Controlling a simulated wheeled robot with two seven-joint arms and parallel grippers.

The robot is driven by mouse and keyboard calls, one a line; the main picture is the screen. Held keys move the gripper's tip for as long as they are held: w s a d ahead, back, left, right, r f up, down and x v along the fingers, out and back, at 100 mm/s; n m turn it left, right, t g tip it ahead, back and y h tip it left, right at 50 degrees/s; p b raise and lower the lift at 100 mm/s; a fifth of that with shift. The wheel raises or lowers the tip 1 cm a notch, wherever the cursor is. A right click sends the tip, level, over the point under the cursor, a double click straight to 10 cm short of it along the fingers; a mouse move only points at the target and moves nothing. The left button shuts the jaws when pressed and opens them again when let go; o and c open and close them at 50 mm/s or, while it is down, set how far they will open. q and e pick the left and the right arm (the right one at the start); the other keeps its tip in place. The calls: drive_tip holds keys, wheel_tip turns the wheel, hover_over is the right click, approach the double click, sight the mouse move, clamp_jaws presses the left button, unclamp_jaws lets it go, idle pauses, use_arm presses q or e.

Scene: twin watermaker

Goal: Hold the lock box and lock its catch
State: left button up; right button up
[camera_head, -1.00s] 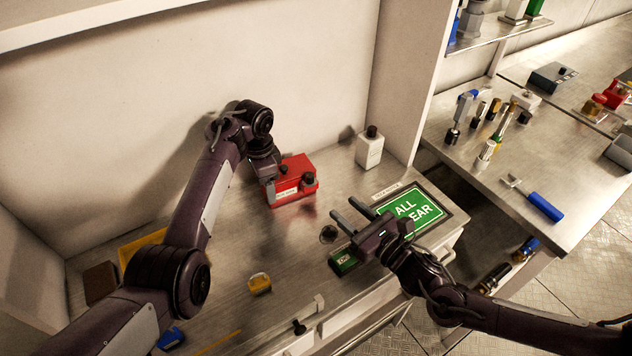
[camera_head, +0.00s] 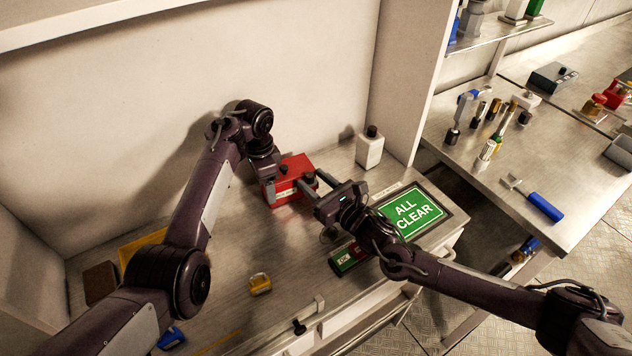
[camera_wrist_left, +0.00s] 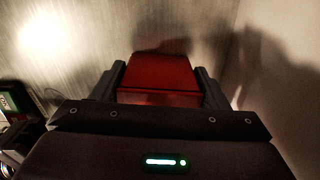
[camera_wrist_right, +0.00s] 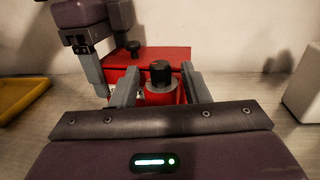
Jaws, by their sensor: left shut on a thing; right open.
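The red lock box (camera_head: 295,167) stands on the metal bench near the back wall. My left gripper (camera_head: 272,182) is shut on the box, and the left wrist view shows the red box (camera_wrist_left: 160,77) between its two fingers. A black knob (camera_wrist_right: 161,73) on a red round base, the catch, sticks out from the box's front. My right gripper (camera_head: 312,186) is open at the front of the box. In the right wrist view its fingers (camera_wrist_right: 160,88) stand on either side of the knob. I cannot tell whether they touch it.
A white bottle (camera_head: 369,150) stands behind and right of the box. A green "ALL CLEAR" sign (camera_head: 408,213) lies at the bench's right. A yellow padlock (camera_head: 260,284) lies in front. A yellow tray (camera_head: 140,246) is at the left. The bench between box and padlock is clear.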

clamp_jaws()
drive_tip(key=shift+s+a+m+t+h, duration=0.15)
drive_tip(key=shift+a+m+t+h, duration=0.1)
drive_tip(key=shift+m+t+h, duration=0.95)
drive_tip(key=shift+m+h, duration=0.4)
drive_tip(key=shift+h, duration=0.6)
unclamp_jaws()
drive_tip(key=v, duration=1.2)
